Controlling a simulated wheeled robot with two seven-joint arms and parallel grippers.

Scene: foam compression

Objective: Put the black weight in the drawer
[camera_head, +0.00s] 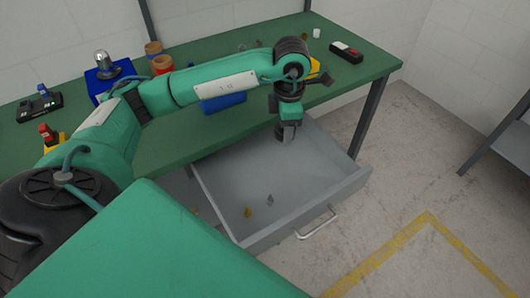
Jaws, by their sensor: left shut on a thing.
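The grey drawer (325,188) is pulled out below the green table, with its handle towards the lower right. My left gripper (287,132) points down over the back part of the drawer opening, near the table's front edge. It is shut on a small dark thing, which looks like the black weight; the fingers hide most of it. A few small brown and grey bits lie on the drawer floor. My right gripper is not in view.
The floor right of the drawer is clear.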

